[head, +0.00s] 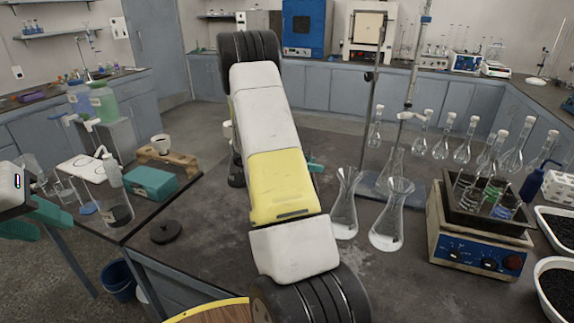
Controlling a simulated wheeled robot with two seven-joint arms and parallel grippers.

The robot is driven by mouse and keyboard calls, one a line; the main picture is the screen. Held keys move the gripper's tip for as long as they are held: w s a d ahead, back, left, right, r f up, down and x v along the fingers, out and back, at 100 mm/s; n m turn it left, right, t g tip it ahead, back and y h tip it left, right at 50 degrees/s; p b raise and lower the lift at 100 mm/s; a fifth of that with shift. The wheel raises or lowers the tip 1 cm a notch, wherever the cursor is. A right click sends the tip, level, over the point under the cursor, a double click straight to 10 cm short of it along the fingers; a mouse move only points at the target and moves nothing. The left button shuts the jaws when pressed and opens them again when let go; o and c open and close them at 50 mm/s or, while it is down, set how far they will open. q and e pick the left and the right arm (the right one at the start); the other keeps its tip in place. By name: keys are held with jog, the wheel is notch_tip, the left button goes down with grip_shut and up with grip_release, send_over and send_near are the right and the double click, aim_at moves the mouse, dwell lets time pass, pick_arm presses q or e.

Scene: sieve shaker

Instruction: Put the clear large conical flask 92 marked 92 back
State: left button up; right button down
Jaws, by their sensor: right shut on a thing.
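My right arm (285,190) crosses the middle of the head view and covers most of my right gripper; only a teal finger part (315,166) shows at its edge. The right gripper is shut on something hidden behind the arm. Two clear conical flasks stand on the dark bench right of the arm: a left one (344,215) and a right one (391,222). I cannot read a 92 on either. My left gripper (42,224) is at the left edge, its teal fingers apart and empty.
A burette stand (372,130) with glassware is behind the flasks. Right of them is a hotplate (478,252) bearing a dark tray of glassware. Several round flasks line the back, and white trays of black grains (557,230) sit far right. A black disc (165,232) lies left.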

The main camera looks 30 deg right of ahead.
jog(key=shift+w+d, duration=0.25)
jog(key=shift+d, duration=0.25)
jog(key=shift+w+d+f, duration=0.1)
jog(key=shift+d+f, duration=0.1)
jog(key=shift+f, duration=1.7)
jog(key=c, duration=0.8)
grip_release()
jog(key=v, duration=1.2)
